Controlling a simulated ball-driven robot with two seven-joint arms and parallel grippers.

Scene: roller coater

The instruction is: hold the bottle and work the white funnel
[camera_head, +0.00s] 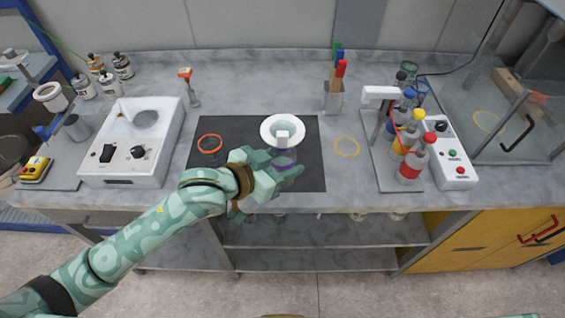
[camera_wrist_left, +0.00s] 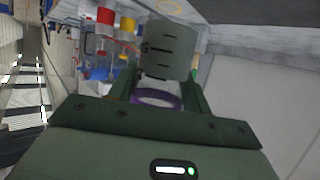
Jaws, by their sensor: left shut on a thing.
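The white funnel (camera_head: 271,124) has a wide round rim and a white tab at its front. It sits at the top of a see-through bottle (camera_head: 284,155) above the dark mat. My left gripper (camera_head: 278,168) is shut on the bottle from the front, below the funnel. A purple ring (camera_wrist_left: 158,98) shows between the fingers in the left wrist view, with the marked grey-green bottle body (camera_wrist_left: 170,50) beyond it. I cannot tell whether the bottle touches the mat. The funnel's stem is hidden. My right gripper is not in view.
A white device (camera_head: 155,165) stands left, beside an orange ring (camera_head: 210,144). A yellow ring (camera_head: 346,147) lies right of the bottle. Bottles with coloured caps, including a red one (camera_head: 411,165), stand by a white control box (camera_head: 452,160). The dark mat (camera_head: 230,175) is otherwise mostly clear.

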